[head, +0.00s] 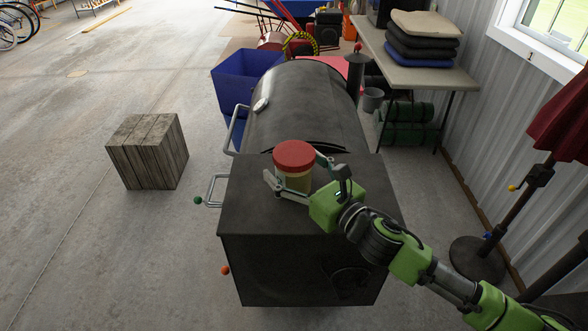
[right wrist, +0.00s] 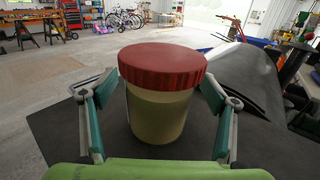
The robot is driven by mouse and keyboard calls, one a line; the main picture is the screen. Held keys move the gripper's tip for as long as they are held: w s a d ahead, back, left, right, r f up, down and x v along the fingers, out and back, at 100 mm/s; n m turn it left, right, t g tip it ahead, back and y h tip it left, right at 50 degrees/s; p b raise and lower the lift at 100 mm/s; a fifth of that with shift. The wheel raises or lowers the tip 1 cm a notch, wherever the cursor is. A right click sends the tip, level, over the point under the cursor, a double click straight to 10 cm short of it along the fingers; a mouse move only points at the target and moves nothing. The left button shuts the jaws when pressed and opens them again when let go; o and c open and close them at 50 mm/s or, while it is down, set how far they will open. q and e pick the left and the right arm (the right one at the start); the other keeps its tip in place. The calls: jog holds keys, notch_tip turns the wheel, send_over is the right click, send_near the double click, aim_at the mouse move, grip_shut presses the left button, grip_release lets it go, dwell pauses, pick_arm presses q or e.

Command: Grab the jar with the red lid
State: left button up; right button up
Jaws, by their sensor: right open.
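The jar with the red lid (head: 294,165) stands upright on the flat black top of the smoker's firebox (head: 250,210). In the right wrist view the jar (right wrist: 160,108) has a ribbed red lid and a pale tan body, and fills the middle. My right gripper (head: 293,172) reaches in from the right in the head view, its two fingers spread on either side of the jar. In the right wrist view the fingers (right wrist: 155,105) are open around the jar, with small gaps visible beside its body. My left gripper is not in view.
The black smoker barrel (head: 305,105) rises behind the jar, with a chimney at its right. A wooden block (head: 148,150) stands on the floor at left. A blue bin (head: 240,80) and a table (head: 430,70) with folded cushions are farther back.

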jog(key=c, duration=1.4)
jog(key=shift+r, duration=0.1)
